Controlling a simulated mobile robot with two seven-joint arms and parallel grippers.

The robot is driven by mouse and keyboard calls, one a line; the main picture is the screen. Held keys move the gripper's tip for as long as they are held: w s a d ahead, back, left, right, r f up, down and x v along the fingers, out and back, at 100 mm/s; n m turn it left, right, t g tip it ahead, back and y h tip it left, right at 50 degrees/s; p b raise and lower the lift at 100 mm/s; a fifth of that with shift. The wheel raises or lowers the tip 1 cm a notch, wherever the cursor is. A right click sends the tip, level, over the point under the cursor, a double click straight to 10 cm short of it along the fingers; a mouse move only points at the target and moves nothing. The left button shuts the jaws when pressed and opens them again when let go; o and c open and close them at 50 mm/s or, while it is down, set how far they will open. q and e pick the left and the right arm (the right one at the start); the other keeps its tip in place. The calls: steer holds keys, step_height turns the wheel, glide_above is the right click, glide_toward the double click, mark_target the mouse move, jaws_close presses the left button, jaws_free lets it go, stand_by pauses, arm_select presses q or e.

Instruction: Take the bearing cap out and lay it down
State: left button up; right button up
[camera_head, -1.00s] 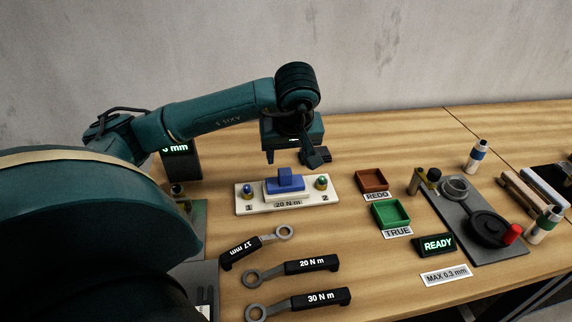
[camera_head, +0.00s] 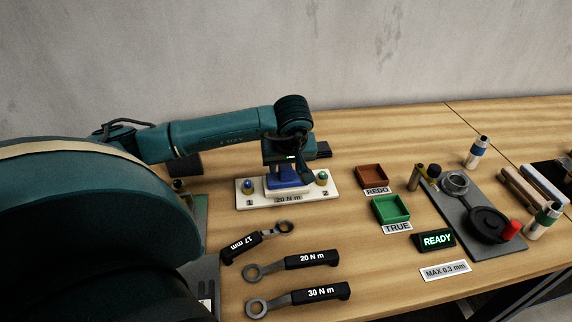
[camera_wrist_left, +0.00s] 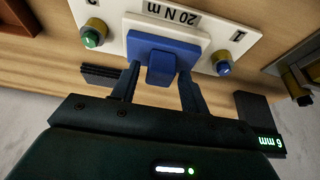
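The blue bearing cap (camera_head: 286,182) sits on a white plate (camera_head: 250,202) marked 20 N m. It also shows in the left wrist view as a blue block with a raised grip (camera_wrist_left: 162,69). My left gripper (camera_head: 287,174) is lowered over the cap. In the left wrist view its two fingers (camera_wrist_left: 160,78) stand on either side of the raised grip, with gaps visible, so it is open. A bolt with a blue top (camera_head: 248,187) and a bolt with a green top (camera_head: 321,178) stand at marks 1 and 2. My right gripper is not in view.
A red-brown REDO tray (camera_head: 372,176) and a green TRUE tray (camera_head: 391,209) lie to the right. Wrenches marked 17 mm (camera_head: 256,241), 20 N m (camera_head: 305,261) and 30 N m (camera_head: 312,294) lie in front. A grey board (camera_head: 456,213) stands farther right.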

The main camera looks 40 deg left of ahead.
mark_target(286, 168)
arm_select(q)
steer(key=c, duration=0.9)
steer(key=o, duration=0.5)
jaws_close()
steer(key=shift+r, duration=0.1)
steer(key=shift+r, duration=0.15)
steer(key=shift+r+p, duration=0.9)
steer(key=shift+r, duration=0.4)
steer(key=shift+r, duration=0.35)
